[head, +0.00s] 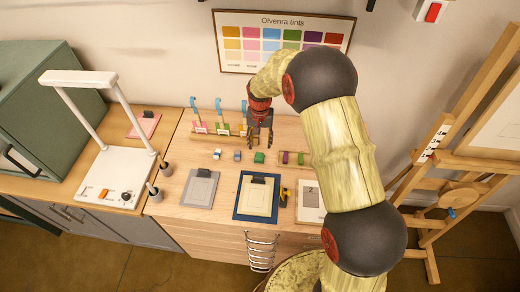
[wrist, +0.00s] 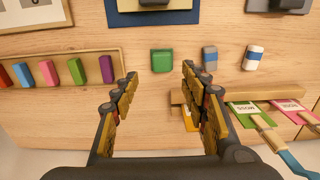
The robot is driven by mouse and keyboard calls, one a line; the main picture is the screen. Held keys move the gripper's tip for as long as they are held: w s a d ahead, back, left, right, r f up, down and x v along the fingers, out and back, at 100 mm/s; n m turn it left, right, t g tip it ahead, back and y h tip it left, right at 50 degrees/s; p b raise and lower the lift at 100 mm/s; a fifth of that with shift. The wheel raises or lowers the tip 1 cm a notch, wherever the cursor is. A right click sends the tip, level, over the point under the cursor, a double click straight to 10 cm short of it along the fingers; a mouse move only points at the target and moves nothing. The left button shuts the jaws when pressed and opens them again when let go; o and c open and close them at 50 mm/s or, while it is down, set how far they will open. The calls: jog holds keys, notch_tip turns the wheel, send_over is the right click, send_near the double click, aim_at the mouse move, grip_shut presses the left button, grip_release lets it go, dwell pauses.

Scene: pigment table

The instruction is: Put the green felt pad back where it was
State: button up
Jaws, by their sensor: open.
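The green felt pad (head: 259,157) is a small green block lying on the wooden table, between the back rack and the blue-edged board. In the wrist view the green pad (wrist: 162,60) lies just beyond my fingertips, roughly centred between them. My gripper (wrist: 159,82) is open with nothing between its fingers. In the head view my gripper (head: 260,138) points down a little behind the pad, and I see no contact with it. Where the pad was before is not shown.
A grey block (wrist: 210,57) and a blue-white block (wrist: 254,58) lie beside the pad. A tray of coloured sticks (wrist: 60,70) is on its other side. A wooden rack (wrist: 280,93) holds cards and brushes. The blue-edged board (head: 240,207) lies in front.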

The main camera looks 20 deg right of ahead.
jog(key=s+r+n+t, duration=0.1)
jog(key=s+r, duration=0.4)
jog(key=r, duration=0.6)
jog(key=s+r+n+t, duration=0.1)
jog(key=s+r, duration=0.5)
jog(key=r, duration=0.5)
jog(key=s+r+n+t, duration=0.1)
jog(key=s+r, duration=0.3)
jog(key=s, duration=0.7)
jog(key=s+r+n+t, duration=0.1)
jog(key=s+r, duration=0.3)
jog(key=s, duration=0.7)
jog(key=shift+t, duration=0.8)
jog(key=shift+d, duration=0.1)
notch_tip(320, 180, down, 10)
jog(key=b, duration=1)
jog(key=shift+f, duration=0.15)
